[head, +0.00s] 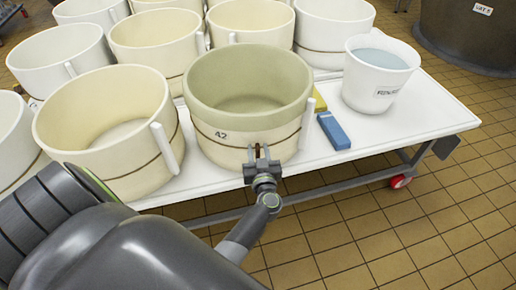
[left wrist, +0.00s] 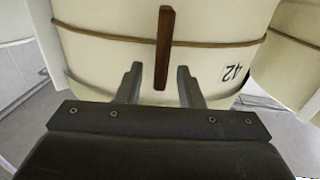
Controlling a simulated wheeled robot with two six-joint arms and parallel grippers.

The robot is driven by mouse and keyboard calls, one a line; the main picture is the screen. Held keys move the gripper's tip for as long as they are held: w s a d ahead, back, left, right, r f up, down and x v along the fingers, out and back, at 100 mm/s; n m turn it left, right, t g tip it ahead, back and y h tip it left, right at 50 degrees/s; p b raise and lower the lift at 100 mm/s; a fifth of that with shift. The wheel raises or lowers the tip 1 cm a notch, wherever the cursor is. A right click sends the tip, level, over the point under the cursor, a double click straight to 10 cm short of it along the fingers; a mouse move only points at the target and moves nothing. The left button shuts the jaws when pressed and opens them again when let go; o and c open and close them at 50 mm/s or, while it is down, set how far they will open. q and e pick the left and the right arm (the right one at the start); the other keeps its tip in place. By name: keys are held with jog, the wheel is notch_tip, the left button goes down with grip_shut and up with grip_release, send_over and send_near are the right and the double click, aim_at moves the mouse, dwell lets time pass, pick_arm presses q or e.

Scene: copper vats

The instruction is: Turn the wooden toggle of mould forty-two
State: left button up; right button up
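Mould forty-two (head: 249,95) is a round cream tub with "42" on its front, standing at the front edge of the white table. A cord runs around it. Its brown wooden toggle (left wrist: 165,48) stands upright across the cord in the left wrist view, and the number (left wrist: 232,73) shows beside it, upside down. My left gripper (head: 258,158) is at the front of the mould. In the left wrist view its two fingers (left wrist: 160,84) are apart, one on each side of the toggle's near end, with gaps visible. My right gripper is not in view.
Other cream moulds (head: 108,130) crowd the white table (head: 410,130) to the left and behind. A blue block (head: 333,131), a yellow block (head: 319,101) and a white bucket of liquid (head: 380,75) stand to the right. The tiled floor in front is clear.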

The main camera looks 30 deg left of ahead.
pick_arm(q)
grip_shut()
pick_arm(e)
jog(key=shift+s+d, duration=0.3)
